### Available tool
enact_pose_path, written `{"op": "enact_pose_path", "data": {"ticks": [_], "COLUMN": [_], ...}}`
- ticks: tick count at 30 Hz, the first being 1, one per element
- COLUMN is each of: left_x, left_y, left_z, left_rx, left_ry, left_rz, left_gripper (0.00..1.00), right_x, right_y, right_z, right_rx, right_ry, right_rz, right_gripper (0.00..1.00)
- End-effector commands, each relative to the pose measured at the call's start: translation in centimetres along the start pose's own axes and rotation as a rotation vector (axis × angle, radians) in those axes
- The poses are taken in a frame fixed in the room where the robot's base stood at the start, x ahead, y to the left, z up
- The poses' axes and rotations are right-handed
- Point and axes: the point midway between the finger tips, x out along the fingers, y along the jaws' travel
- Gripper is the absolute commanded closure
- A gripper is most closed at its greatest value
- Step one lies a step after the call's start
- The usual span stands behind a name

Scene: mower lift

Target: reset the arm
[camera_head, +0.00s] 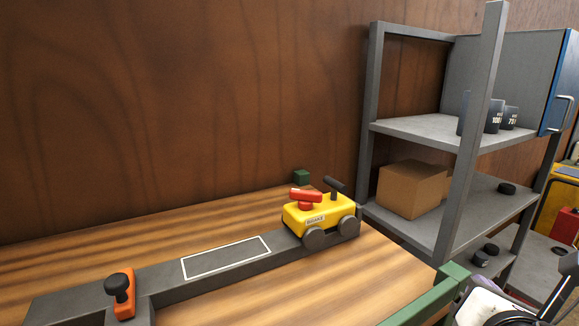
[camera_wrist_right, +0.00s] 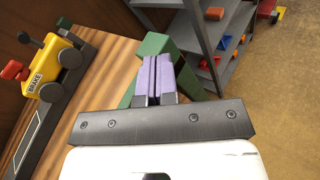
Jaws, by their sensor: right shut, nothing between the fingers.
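My right gripper (camera_head: 474,286) is at the lower right of the head view, near a green rail (camera_head: 452,278) along the table's edge. In the right wrist view its purple fingers (camera_wrist_right: 156,75) are together with nothing between them, in front of the green rail. The yellow mower model (camera_head: 318,216), labelled BRAKE, stands on the grey track with a red handle and a dark lever; it is apart from my gripper. It also shows at the left of the right wrist view (camera_wrist_right: 46,72). My left gripper is in neither view.
A grey track (camera_head: 165,290) on the wooden table (camera_head: 70,258) has a white-outlined rectangle and an orange block with a black knob (camera_head: 121,292). A grey shelf (camera_head: 420,132) on the right holds a cardboard box (camera_head: 411,189) and dark weights. A small green block (camera_head: 301,176) sits behind the mower.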

Motion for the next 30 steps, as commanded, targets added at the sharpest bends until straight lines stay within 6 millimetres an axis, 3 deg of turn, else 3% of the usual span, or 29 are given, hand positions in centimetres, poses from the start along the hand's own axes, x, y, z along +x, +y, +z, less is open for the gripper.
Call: {"op": "enact_pose_path", "data": {"ticks": [8,16,23,30], "left_x": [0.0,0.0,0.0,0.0], "left_y": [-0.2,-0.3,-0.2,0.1], "left_z": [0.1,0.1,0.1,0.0], "left_rx": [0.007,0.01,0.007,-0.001], "left_ry": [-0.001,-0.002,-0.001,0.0], "left_rz": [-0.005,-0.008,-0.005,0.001], "left_gripper": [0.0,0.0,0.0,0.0], "right_x": [2.3,3.4,2.9,0.7], "right_y": [-2.9,-7.8,-13.2,-19.6], "right_z": [-7.1,-15.3,-21.9,-27.8], "right_rx": [0.246,0.562,0.826,1.07], "right_ry": [0.13,0.242,0.287,0.271], "right_rz": [-0.042,-0.16,-0.31,-0.495], "right_gripper": [1.0,1.0,1.0,1.0]}}
